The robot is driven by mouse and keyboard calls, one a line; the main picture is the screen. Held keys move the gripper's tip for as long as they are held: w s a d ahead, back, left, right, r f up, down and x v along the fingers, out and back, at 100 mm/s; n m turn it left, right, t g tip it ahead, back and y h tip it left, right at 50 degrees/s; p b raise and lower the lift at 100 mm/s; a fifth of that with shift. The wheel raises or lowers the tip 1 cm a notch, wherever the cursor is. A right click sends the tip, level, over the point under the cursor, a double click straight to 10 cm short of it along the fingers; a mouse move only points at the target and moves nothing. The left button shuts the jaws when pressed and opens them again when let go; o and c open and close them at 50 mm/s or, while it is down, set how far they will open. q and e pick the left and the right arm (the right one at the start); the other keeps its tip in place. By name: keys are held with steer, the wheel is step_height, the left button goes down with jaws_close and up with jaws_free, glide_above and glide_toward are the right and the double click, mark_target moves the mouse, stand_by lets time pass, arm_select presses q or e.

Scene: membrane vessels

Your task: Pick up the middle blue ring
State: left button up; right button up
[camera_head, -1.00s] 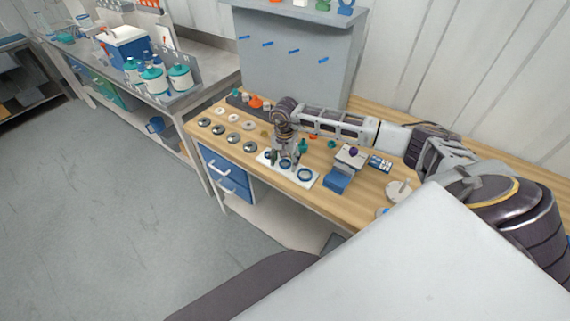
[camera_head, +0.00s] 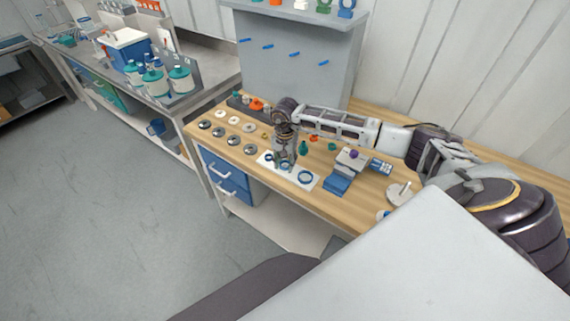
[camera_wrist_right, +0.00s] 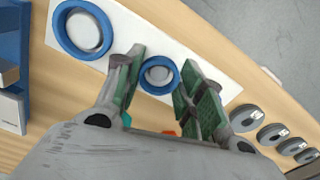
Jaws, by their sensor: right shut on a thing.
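The middle blue ring (camera_wrist_right: 158,75) is around a pale round centre in the right wrist view, over a white board (camera_wrist_right: 125,73). It also shows low between the fingers in the head view (camera_head: 285,165). My right gripper (camera_wrist_right: 160,85) points down and is shut on this ring, with a green-padded finger on either side. I cannot tell whether the ring is clear of the board. A larger blue ring (camera_wrist_right: 82,30) lies on the board beside it, also in the head view (camera_head: 305,177). My left gripper is not in view.
Several dark round discs (camera_head: 233,138) lie on the wooden bench to the left of the board. A blue and grey device (camera_head: 337,185) stands to its right. A teal flask (camera_head: 303,147) and small orange items are close behind the gripper.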

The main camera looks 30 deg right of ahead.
step_height(320, 180, up, 9)
steer(key=b, duration=0.1)
steer(key=shift+r+b, duration=0.2)
steer(key=shift+b, duration=0.15)
stand_by(0.6)
steer(key=shift+r+p, duration=0.8)
steer(key=shift+r, duration=1.2)
steer(key=shift+f, duration=0.1)
